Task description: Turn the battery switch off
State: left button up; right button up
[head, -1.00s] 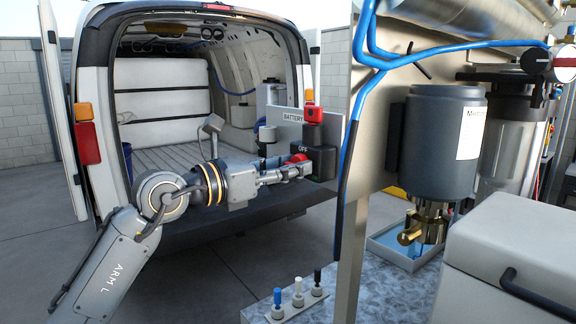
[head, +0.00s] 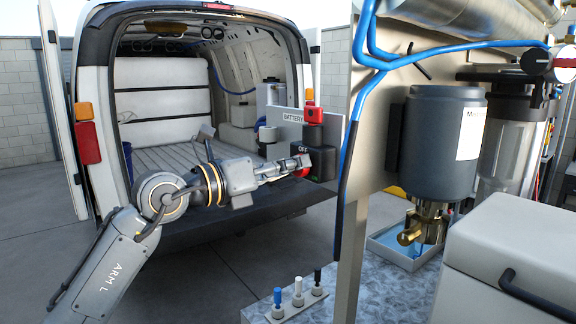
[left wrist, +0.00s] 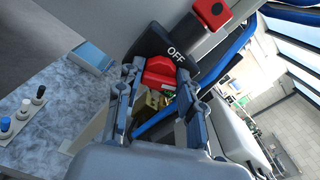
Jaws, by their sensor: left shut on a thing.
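The battery switch is a black box (head: 323,158) marked OFF, beside a pale plate labelled BATTERY (head: 292,117) behind the van. My left gripper (head: 300,163) reaches it from the left. Its fingers are shut on the switch's red handle, which shows in the left wrist view (left wrist: 160,72) between the two fingers, just below the word OFF. In the head view only a little red shows below the fingertips; the rest of the handle is hidden by them. My right gripper is not in view.
A red-topped terminal (head: 314,113) sits just above the switch. A blue hose (head: 352,150) and a metal post stand close to its right. A dark grey motor (head: 437,135) hangs farther right. Three small toggles (head: 298,292) are on the bench below.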

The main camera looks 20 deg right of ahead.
pick_arm(q)
jog(key=shift+w+n+p, duration=0.15)
jog(key=shift+n+p, duration=4.05)
jog(key=shift+n, duration=2.3)
jog(key=shift+f, duration=0.1)
jog(key=o, duration=1.1)
jog(key=shift+o, duration=0.4)
